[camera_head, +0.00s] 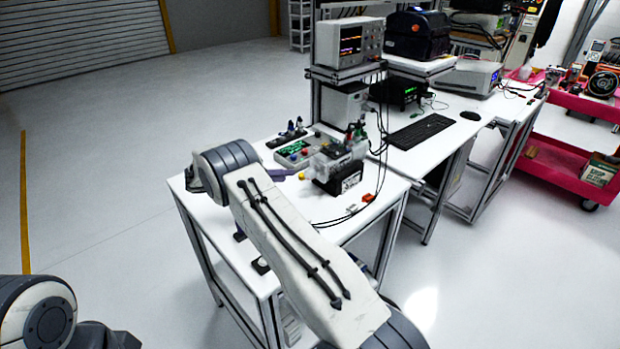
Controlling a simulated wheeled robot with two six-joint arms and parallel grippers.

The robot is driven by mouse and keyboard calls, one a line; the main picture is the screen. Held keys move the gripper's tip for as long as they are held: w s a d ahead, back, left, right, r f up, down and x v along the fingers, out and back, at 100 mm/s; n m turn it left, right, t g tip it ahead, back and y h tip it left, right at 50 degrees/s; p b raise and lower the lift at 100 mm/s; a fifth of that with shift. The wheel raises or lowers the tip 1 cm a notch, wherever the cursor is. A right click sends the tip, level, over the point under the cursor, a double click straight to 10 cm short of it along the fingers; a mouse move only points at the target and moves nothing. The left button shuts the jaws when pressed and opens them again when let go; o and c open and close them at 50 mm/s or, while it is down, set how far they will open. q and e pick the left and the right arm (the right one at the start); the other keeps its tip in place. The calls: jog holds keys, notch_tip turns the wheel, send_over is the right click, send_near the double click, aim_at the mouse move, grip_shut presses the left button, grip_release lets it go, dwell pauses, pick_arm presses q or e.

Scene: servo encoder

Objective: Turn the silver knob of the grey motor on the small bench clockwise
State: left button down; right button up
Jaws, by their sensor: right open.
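The grey motor (341,162) sits on a black block (342,181) on the small white bench (375,212). Its silver knob is too small to make out, near the motor's left end. My right arm reaches in from the lower right across the bench. My right gripper (287,173) is mostly hidden behind its own wrist; a dark finger part shows just left of the motor. It is open, with a small gap to the motor; I cannot tell whether it touches the knob. My left gripper is not in view; only part of my left arm shows at the lower left.
A green circuit board tray (293,151) lies behind the motor. A desk with a keyboard (420,131) and an oscilloscope (349,42) stand beyond. The floor at left is clear.

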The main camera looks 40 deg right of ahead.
aim_at(307, 175)
jog(key=p+x, duration=0.2)
jog(key=x, duration=0.7)
jog(key=shift+w, duration=0.1)
jog(key=shift+a, duration=0.1)
grip_shut()
